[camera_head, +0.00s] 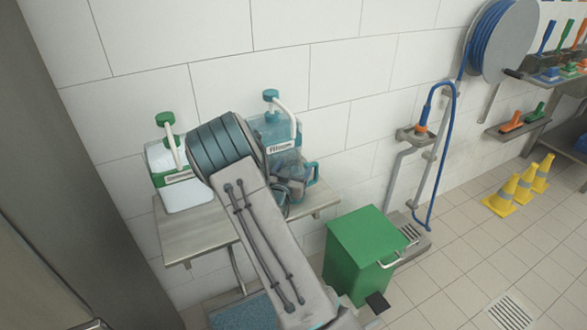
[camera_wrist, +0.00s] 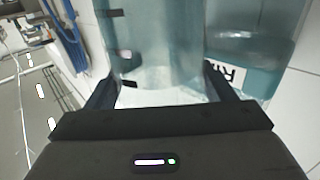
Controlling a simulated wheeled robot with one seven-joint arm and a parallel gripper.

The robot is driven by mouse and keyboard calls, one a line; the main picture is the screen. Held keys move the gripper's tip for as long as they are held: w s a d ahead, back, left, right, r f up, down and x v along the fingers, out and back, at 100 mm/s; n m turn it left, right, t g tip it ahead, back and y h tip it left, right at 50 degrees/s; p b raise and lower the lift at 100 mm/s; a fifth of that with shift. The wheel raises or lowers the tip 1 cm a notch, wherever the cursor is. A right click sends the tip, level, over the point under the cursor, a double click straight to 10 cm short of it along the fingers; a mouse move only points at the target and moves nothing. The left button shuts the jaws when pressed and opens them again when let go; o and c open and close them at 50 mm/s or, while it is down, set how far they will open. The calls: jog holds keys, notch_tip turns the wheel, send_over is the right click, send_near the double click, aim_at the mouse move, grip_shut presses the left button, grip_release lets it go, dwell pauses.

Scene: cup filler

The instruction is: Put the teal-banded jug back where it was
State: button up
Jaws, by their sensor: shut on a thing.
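The teal-banded jug (camera_wrist: 155,45) is a clear, teal-tinted vessel with dark marks on its side. In the wrist view my gripper (camera_wrist: 160,88) is shut on it, one finger on each side. In the head view the jug (camera_head: 313,174) shows partly past my arm, with its teal handle at the right, in front of the teal-capped container (camera_head: 272,132). My arm hides most of my gripper there. I cannot tell whether the jug's base touches the wall shelf (camera_head: 195,236). The teal-capped container also shows behind the jug in the wrist view (camera_wrist: 265,45).
A green-capped white container (camera_head: 185,190) stands at the shelf's left. A green lidded bin (camera_head: 362,250) stands below right. A blue hose (camera_head: 437,160) hangs on the wall, with a reel (camera_head: 500,40) above. Yellow cones (camera_head: 503,195) stand on the otherwise mostly clear floor at right.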

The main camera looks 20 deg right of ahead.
jog(key=shift+f+b, duration=0.25)
jog(key=shift+b, duration=0.1)
jog(key=o, duration=1.3)
jog(key=shift+r, duration=0.1)
jog(key=shift+o, duration=0.2)
jog(key=shift+r, duration=0.1)
